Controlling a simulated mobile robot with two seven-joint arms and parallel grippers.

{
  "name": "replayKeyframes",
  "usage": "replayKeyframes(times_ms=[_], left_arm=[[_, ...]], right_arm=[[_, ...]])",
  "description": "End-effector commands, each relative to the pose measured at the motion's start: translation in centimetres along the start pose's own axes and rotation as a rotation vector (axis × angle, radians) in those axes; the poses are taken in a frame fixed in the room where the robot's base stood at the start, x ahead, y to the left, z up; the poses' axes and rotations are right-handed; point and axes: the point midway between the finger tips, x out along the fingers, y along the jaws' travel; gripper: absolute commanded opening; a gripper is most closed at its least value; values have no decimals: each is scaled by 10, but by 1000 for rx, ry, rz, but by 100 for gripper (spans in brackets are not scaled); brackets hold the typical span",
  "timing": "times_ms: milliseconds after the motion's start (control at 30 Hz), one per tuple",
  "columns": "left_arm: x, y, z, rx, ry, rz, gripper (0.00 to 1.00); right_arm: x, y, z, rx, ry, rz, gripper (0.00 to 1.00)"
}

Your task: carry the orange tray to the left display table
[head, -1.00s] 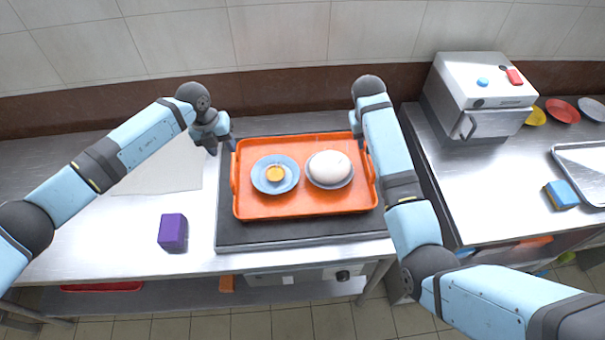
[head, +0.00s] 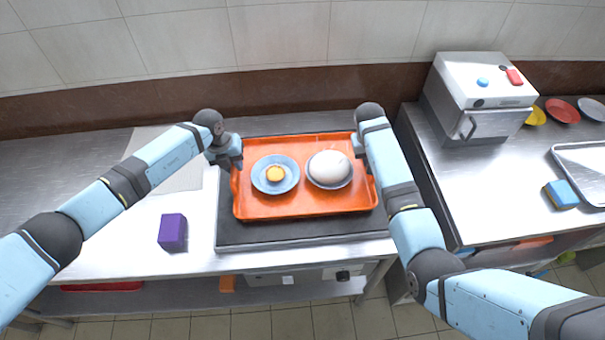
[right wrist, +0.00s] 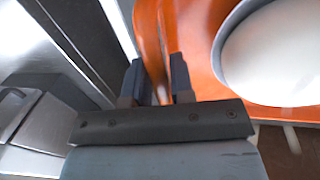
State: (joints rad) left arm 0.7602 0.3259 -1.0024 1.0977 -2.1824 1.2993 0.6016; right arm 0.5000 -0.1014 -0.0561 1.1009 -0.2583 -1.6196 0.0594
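The orange tray (head: 290,208) lies flat on a dark plate on the counter. It carries a blue saucer (head: 258,184) with a small orange-yellow item on it, and a bowl with a white rounded mound (head: 328,166). My left gripper (head: 236,163) is at the tray's left side by its handle; its fingers are too small to judge. My right gripper (right wrist: 158,80) has its fingers either side of the tray's right handle (right wrist: 150,40), close against it, and appears shut on it. In the head view the right arm mostly hides that gripper. I cannot identify the left display table.
A purple block (head: 172,231) stands on the counter left of the dark plate (head: 300,234). To the right, across a gap, another counter holds a grey box-shaped appliance (head: 480,95), a blue sponge-like block (head: 561,194), colored plates and a metal tray. A wall runs behind.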

Motion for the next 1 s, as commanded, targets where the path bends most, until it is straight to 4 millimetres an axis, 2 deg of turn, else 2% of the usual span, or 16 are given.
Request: replayKeyframes(times_ms=[33, 67, 100, 567, 1000], left_arm=[[0, 0, 0, 0, 0, 0, 10], [0, 0, 0, 0, 0, 0, 3], [0, 0, 0, 0, 0, 0, 0], [-5, -1, 1, 0, -1, -1, 0], [-42, -8, 1, 0, -1, -1, 0]], right_arm=[[0, 0, 0, 0, 0, 0, 10], [0, 0, 0, 0, 0, 0, 3], [0, 0, 0, 0, 0, 0, 0], [-5, 1, -1, 0, 2, 0, 0], [-42, 8, -1, 0, 2, 0, 0]])
